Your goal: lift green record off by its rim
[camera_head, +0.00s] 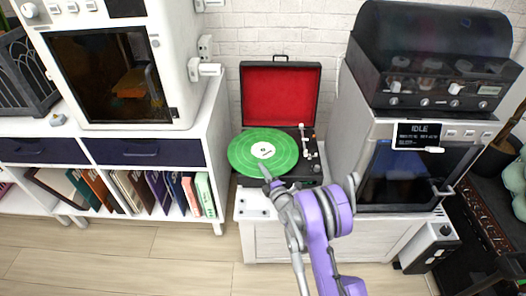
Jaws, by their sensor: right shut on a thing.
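The green record (240,156) with a white centre label lies over the open record player (309,172), which has a red-lined lid standing up behind. The record reaches past the player's left edge; I cannot tell whether it touches the platter. My right gripper (266,172) is at the record's front rim, shut on it, with the purple arm coming from below. The fingertips are small and partly hidden by the arm. My left gripper is not in view.
The player stands on a white cabinet (262,222). A white shelf with upright records (150,190) and a large machine (110,70) is at left. An oven-like machine with an IDLE display (418,135) stands close at right. Floor (130,255) is clear in front.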

